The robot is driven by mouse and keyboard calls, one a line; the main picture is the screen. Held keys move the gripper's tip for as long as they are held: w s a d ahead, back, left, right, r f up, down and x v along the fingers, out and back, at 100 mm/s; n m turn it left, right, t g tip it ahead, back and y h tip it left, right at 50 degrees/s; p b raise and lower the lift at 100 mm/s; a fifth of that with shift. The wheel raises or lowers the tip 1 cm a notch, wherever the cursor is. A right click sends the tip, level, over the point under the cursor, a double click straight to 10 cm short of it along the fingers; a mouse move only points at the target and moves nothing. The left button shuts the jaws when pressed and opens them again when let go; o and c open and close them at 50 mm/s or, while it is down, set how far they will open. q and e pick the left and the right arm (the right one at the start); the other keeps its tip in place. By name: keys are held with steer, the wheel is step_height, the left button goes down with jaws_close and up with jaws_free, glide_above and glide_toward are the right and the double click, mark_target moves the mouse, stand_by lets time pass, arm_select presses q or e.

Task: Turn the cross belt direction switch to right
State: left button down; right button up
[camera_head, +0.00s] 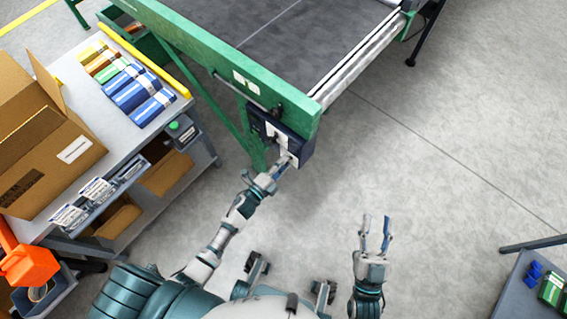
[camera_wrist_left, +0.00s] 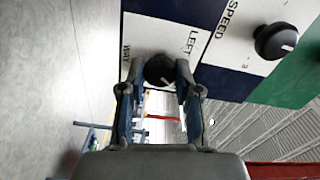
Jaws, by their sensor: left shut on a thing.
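The dark blue control panel (camera_head: 282,138) is mounted on the end of the green conveyor frame. My left gripper (camera_head: 284,164) reaches up to its lower part. In the left wrist view, a round black direction switch knob (camera_wrist_left: 158,70) sits on a white label plate reading LEFT. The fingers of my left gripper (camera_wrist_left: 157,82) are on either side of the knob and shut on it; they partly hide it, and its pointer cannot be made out. My right gripper (camera_head: 376,232) is open and empty above the floor.
A black SPEED knob (camera_wrist_left: 278,40) is beside the switch on the same panel. The green conveyor frame (camera_head: 225,65) rises behind the panel. A grey workbench (camera_head: 135,140) with a cardboard box (camera_head: 45,150) stands at left. The floor at right is mostly clear.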

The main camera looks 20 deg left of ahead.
arm_select(q)
steer(key=shift+s+f+m, duration=0.2)
steer(key=shift+f+m, duration=0.3)
steer(key=shift+m, duration=0.4)
arm_select(e)
steer(key=shift+s+r+t, duration=0.25)
steer(key=shift+r+t, duration=0.15)
steer(key=shift+s+r, duration=0.1)
steer(key=shift+s, duration=0.05)
arm_select(q)
steer(key=c, duration=1)
jaws_free()
steer(key=shift+o, duration=0.8)
steer(key=shift+r, duration=0.1)
steer(key=shift+w+r, duration=0.15)
steer(key=v, duration=1.2)
